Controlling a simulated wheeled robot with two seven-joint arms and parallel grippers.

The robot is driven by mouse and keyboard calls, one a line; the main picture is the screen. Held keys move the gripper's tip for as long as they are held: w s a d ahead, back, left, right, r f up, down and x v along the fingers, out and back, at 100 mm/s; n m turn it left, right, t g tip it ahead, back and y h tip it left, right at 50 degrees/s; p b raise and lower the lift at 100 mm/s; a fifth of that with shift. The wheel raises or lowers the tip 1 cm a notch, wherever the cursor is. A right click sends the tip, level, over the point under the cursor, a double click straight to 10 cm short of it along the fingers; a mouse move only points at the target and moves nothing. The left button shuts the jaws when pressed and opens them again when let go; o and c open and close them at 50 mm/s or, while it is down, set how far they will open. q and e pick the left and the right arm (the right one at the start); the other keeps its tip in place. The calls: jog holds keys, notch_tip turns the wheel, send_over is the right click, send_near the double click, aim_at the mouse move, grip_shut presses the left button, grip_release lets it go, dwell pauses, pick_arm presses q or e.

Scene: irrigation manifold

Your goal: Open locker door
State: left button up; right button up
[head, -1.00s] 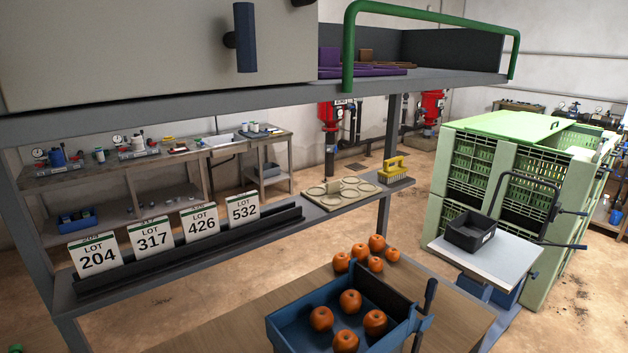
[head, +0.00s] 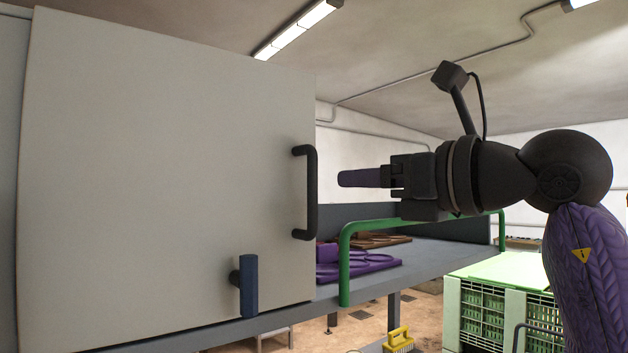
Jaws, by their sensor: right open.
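The locker door (head: 160,170) is a large light-grey panel filling the left of the head view. It looks shut. A black vertical bar handle (head: 312,190) stands out near its right edge. A blue upright grip (head: 249,287) sits lower down, near the door's bottom right. My right gripper (head: 345,178) comes in from the right at the height of the bar handle. Its purple fingers point left towards the handle, with a small gap in the picture and nothing held. The fingers overlap from this side. My left gripper is not in view.
A shelf (head: 425,262) runs to the right of the locker, with a green rail (head: 344,270) at its front, below my right gripper. Purple pieces (head: 350,266) lie on it. A yellow brush (head: 399,340) and a green crate (head: 500,300) are lower right.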

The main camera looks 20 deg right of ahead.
aim_at(316, 180)
jog(key=p+x, duration=0.3)
jog(key=x, duration=0.4)
jog(key=shift+w+a+r, duration=0.15)
jog(key=shift+w+a, duration=0.25)
jog(key=shift+w, duration=0.15)
grip_shut()
dwell(0.7)
